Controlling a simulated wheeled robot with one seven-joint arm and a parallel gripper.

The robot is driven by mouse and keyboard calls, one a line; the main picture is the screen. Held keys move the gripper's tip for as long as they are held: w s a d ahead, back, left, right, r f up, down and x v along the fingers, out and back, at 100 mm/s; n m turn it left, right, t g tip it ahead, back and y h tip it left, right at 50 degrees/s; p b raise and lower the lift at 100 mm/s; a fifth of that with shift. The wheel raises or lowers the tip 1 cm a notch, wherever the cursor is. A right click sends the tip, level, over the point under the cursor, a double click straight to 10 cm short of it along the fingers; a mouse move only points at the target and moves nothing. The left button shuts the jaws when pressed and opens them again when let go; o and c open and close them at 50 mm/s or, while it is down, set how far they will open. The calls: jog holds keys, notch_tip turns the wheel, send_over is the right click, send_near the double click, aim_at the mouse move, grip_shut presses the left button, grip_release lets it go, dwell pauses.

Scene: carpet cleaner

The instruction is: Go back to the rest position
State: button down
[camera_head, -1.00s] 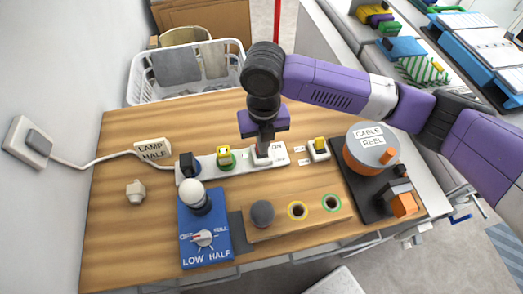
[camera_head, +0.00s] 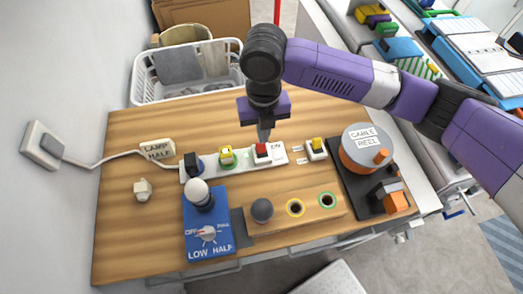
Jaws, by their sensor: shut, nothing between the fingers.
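My gripper (camera_head: 264,133) is shut and empty. It points down just behind the red switch (camera_head: 261,150) on the white power strip (camera_head: 230,161); I cannot tell whether its tips touch the strip. My purple and black arm reaches in from the right. The blue lamp box (camera_head: 209,243), with a white bulb and a dial, stands in front of the strip.
A wooden block (camera_head: 292,212) with holes lies at the front. The orange cable reel (camera_head: 364,150) stands on a black base at the right. A yellow-topped switch (camera_head: 317,147) sits beside the strip. A white basket (camera_head: 187,72) is behind the table. The left tabletop is mostly clear.

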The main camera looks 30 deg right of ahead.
dwell(0.4)
jog(key=w+a+r+m+t+y, duration=0.9)
jog(key=w+a+r, duration=0.4)
jog(key=a, duration=0.4)
notch_tip(320, 180, up, 13)
jog(key=s+m+t+b, duration=0.2)
jog(key=m+t, duration=0.6)
jog(key=m, duration=0.4)
jog(key=s+d+f+m+t+h+b, duration=0.1)
jog(key=s+d+f+m+t+h, duration=0.1)
jog(key=s+d+f+m+h, duration=0.5)
jog(key=s+d+f+m+t+h, duration=0.25)
jog(key=s+d+m, duration=0.25)
jog(key=s+m, duration=0.3)
jog(key=s+d+f+n+g+b, duration=0.1)
jog(key=s+f+g, duration=0.1)
jog(key=s+f, duration=0.3)
jog(key=s+d+f+n+g, duration=0.1)
jog(key=s+f, duration=0.5)
jog(key=s, duration=0.6)
jog(key=s+d+f+n+g+b, duration=0.1)
jog(key=s+d+f+g, duration=0.1)
jog(key=s+f, duration=0.3)
jog(key=s+g, duration=0.1)
jog(key=s, duration=0.3)
jog(key=shift+d+f+n+g+b, duration=0.15)
jog(key=shift+f+n+g+b, duration=0.15)
jog(key=shift+f+g+b, duration=0.05)
